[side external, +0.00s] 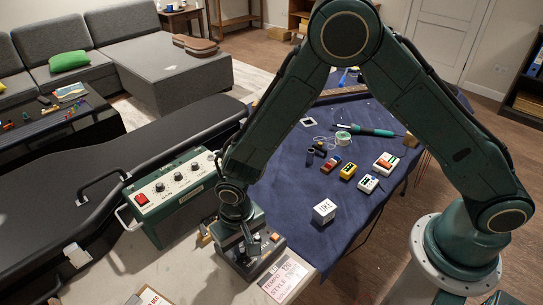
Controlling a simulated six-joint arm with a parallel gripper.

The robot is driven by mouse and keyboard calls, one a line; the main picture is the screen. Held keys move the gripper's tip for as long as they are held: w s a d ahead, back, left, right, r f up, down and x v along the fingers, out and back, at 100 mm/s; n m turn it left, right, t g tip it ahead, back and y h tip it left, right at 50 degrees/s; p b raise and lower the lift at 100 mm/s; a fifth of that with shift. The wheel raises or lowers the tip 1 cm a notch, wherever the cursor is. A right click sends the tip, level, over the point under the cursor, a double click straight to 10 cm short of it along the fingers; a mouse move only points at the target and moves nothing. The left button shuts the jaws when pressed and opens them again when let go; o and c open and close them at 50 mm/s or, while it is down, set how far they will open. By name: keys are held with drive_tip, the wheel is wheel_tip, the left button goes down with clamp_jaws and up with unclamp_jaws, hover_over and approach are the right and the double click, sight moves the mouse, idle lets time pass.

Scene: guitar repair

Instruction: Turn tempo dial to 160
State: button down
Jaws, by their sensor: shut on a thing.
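My gripper (251,250) points down over a small dark box-like device (268,240) with an orange button, near the front edge of the pale bench. Its fingers are shut on what appears to be the tempo dial on top of this device. The dial itself is hidden by the fingers, and its setting cannot be read. A white card (284,277) with printed lines lies just right of the device. "TEMPO" and "STYLE" can be made out on it, but the number is too small to read surely.
A green amplifier-like box (172,197) with knobs and a red switch stands close left of my gripper. A black guitar case (70,195) lies behind it.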

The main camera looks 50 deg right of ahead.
sight(242, 250)
drive_tip(key=m, duration=0.6)
drive_tip(key=shift+m, duration=0.3)
drive_tip(key=m, duration=0.6)
drive_tip(key=shift+m, duration=0.3)
drive_tip(key=c, duration=1.3)
unclamp_jaws()
drive_tip(key=shift+r, duration=0.1)
wheel_tip(242, 250, up, 14)
drive_tip(key=shift+f, duration=0.2)
